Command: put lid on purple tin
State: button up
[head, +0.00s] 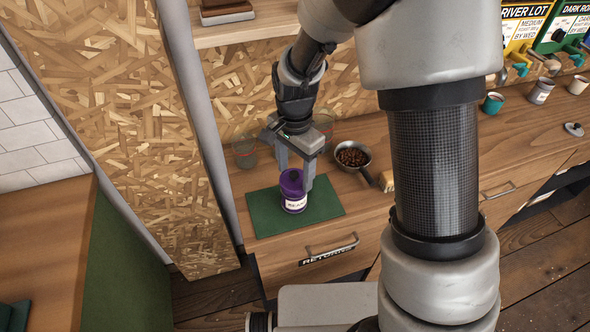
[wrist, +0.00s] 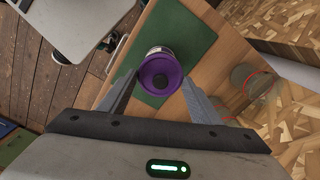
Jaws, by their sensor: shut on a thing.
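The purple tin (head: 294,204), with a white label, stands upright on a green mat (head: 325,204) on the wooden counter. A purple lid with a dark knob (wrist: 161,80) is at the tin's top, and shows in the head view too (head: 291,183). My gripper (wrist: 160,78) points down over the tin, its two fingers on opposite sides of the lid's rim, shut on the lid. The lid hides most of the tin in the wrist view. I cannot tell whether the lid is fully seated or just above the rim.
A metal pan of beans (head: 352,155) stands right of the mat, with a tan block (head: 387,181) beside it. Clear glasses (head: 243,153) stand behind.

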dwell(0.4)
jog(key=o, duration=1.6)
jog(key=shift+r+p, duration=2.4)
jog(key=shift+r, duration=1.1)
grip_shut()
